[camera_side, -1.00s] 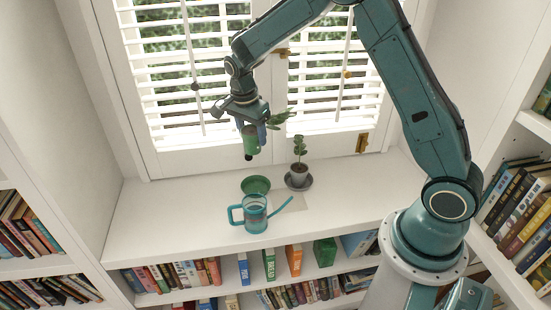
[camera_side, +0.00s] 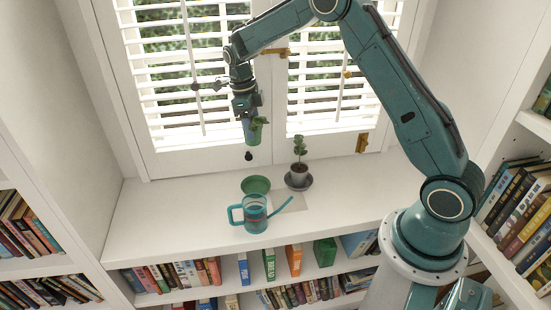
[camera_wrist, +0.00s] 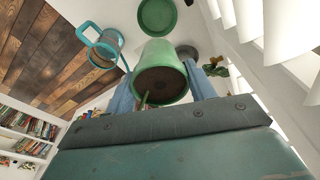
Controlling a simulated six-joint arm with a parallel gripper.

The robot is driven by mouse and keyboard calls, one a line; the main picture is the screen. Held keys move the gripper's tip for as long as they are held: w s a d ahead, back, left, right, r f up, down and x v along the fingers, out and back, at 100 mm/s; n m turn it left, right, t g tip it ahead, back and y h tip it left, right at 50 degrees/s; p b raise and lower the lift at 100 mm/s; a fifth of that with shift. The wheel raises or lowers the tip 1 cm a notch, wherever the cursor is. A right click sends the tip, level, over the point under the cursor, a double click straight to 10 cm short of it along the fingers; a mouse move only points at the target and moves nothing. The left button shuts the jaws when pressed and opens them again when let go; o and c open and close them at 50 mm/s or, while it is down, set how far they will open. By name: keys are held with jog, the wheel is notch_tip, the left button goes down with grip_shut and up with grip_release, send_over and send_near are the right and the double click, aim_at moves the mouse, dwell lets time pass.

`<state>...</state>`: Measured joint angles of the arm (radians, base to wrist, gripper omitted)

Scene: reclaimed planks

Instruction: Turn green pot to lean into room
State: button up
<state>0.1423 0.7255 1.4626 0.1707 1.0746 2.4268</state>
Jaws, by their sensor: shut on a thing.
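The green pot (camera_side: 251,135) hangs in the air in front of the window, above the shelf. My gripper (camera_side: 249,120) points down and is shut on it; in the wrist view its blue fingers (camera_wrist: 161,93) lie on either side of the pot (camera_wrist: 160,58). Dark soil and a thin stem show at the pot's mouth. In the side view green leaves (camera_side: 259,123) show at the pot's right side, near the gripper. The empty green saucer (camera_side: 255,185) rests on the white shelf below the pot; it also shows in the wrist view (camera_wrist: 157,17).
A teal watering can (camera_side: 255,215) stands in front of the saucer, spout to the right. A small plant in a grey pot (camera_side: 299,175) stands on a dark saucer to the right. Window blinds (camera_side: 195,70) are close behind. The shelf's left part (camera_side: 165,205) is clear.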

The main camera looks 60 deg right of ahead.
aim_at(246, 138)
notch_tip(246, 138, down, 16)
jog(key=shift+w+r, duration=0.1)
dwell(0.4)
jog(key=shift+f, duration=1.5)
jog(key=o, duration=1.4)
jog(key=shift+c, duration=0.2)
jog(key=r, duration=0.4)
jog(key=w+r, duration=0.1)
jog(key=r, duration=0.7)
jog(key=shift+w+a+r, duration=0.35)
jog(key=shift+w+r, duration=0.05)
jog(key=shift+r, duration=0.45)
